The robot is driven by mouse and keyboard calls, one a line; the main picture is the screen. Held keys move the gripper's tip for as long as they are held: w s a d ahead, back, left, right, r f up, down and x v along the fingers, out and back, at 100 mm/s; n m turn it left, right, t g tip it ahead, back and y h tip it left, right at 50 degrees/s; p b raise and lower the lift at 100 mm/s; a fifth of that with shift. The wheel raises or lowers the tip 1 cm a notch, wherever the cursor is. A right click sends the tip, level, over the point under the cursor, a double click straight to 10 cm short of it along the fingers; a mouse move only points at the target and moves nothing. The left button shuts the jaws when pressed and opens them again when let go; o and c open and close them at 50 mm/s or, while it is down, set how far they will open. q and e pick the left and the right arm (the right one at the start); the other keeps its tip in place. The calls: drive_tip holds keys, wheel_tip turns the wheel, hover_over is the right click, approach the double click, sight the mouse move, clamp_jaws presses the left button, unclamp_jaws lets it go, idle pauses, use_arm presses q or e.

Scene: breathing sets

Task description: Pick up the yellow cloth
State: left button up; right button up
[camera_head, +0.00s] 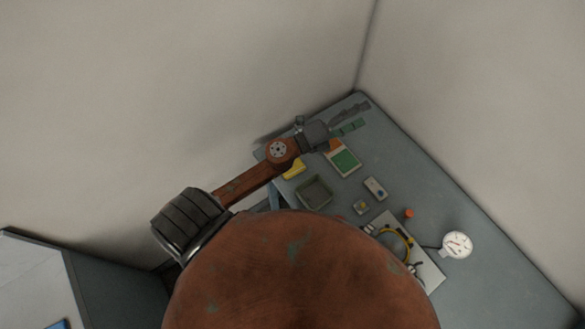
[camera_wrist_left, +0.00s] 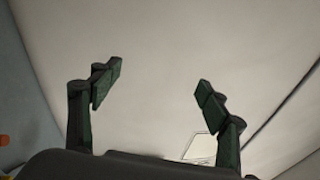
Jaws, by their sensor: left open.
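A small yellow piece (camera_head: 294,169), which looks like the yellow cloth, lies at the table's left edge in the head view. My left arm passes over it and hides part of it. My left gripper (camera_head: 352,118) is beyond it, toward the table's far corner, open and apart from the cloth. In the left wrist view the two fingers (camera_wrist_left: 158,88) are spread wide with nothing between them. The cloth cannot be made out there. My right gripper is not in view.
The grey table (camera_head: 480,262) stands in a wall corner. It holds a green-and-white box (camera_head: 343,159), a dark tray (camera_head: 314,192), a small grey block (camera_head: 375,188), an orange cap (camera_head: 408,213), a round gauge (camera_head: 457,245) and a yellow hose (camera_head: 402,236). Walls rise close behind my gripper.

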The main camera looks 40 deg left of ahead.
use_arm(q)
drive_tip(key=d+f+m+g+h, duration=0.3)
drive_tip(key=d+f+m+g, duration=0.1)
drive_tip(key=d+m, duration=0.15)
drive_tip(key=m+g+y, duration=1)
drive_tip(key=g+y, duration=0.2)
drive_tip(key=g, duration=0.1)
hover_over(296, 165)
drive_tip(key=shift+n, duration=0.25)
drive_tip(key=f, duration=2.6)
drive_tip(key=shift+s+d+f, duration=0.1)
drive_tip(key=shift+d+f, duration=0.15)
drive_tip(key=shift+s+a+f+g+p, duration=0.15)
drive_tip(key=shift+a+f, duration=0.1)
drive_tip(key=shift+f, duration=0.3)
drive_tip(key=shift+a+f+g+p, duration=0.15)
drive_tip(key=shift+a+f, duration=0.05)
drive_tip(key=shift+f, duration=0.35)
drive_tip(key=f, duration=0.1)
drive_tip(key=f+p, duration=0.1)
drive_tip(key=f, duration=0.1)
drive_tip(key=f+p, duration=0.1)
drive_tip(key=f, duration=0.1)
drive_tip(key=shift+w+d, duration=0.2)
drive_tip(key=shift+w, duration=0.05)
drive_tip(key=shift+f, duration=0.35)
drive_tip(key=shift+c, duration=0.3)
